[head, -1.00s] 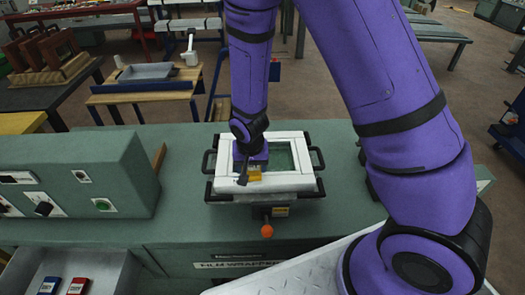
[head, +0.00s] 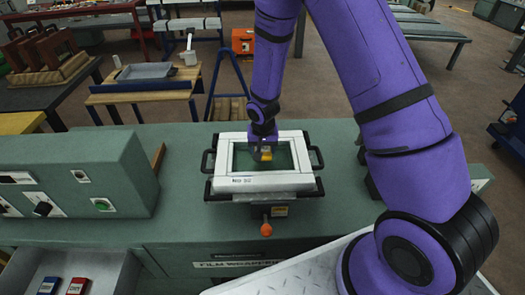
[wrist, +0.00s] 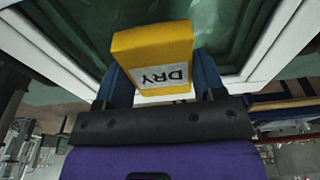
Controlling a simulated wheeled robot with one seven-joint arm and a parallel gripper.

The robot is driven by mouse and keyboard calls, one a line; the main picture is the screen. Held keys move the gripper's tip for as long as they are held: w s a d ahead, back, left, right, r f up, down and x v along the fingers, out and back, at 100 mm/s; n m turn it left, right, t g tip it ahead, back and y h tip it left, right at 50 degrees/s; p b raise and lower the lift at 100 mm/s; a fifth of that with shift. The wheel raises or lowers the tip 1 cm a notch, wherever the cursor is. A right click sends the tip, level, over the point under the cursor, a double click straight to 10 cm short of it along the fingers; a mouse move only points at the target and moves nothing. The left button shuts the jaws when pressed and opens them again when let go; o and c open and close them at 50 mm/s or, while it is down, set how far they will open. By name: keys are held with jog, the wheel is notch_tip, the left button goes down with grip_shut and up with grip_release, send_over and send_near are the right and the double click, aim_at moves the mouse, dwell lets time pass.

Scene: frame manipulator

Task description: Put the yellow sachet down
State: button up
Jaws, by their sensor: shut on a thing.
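The yellow sachet (head: 266,154) is a small block with a white label reading DRY; it also shows large in the wrist view (wrist: 152,47). My gripper (head: 264,150) is shut on it, with one dark finger on each side in the wrist view (wrist: 160,88). The sachet is over the green inside of the white frame (head: 241,181) on the bench. I cannot tell whether the sachet touches the green surface (head: 285,161).
The white frame has black handles (head: 317,158) at its sides and an orange knob (head: 266,230) in front. A green control box (head: 75,168) stands at the left. An open drawer (head: 100,272) holds a blue and a red packet. The bench right of the frame is mostly clear.

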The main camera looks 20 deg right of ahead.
jog(key=shift+f, duration=0.7)
jog(key=shift+f, duration=0.2)
jog(key=o, duration=0.9)
jog(key=shift+r, duration=0.1)
jog(key=r, duration=0.4)
jog(key=s+r, duration=0.1)
jog(key=r, duration=0.7)
jog(key=shift+s+a+r, duration=0.15)
jog(key=shift+s+a, duration=0.1)
jog(key=shift+s, duration=0.1)
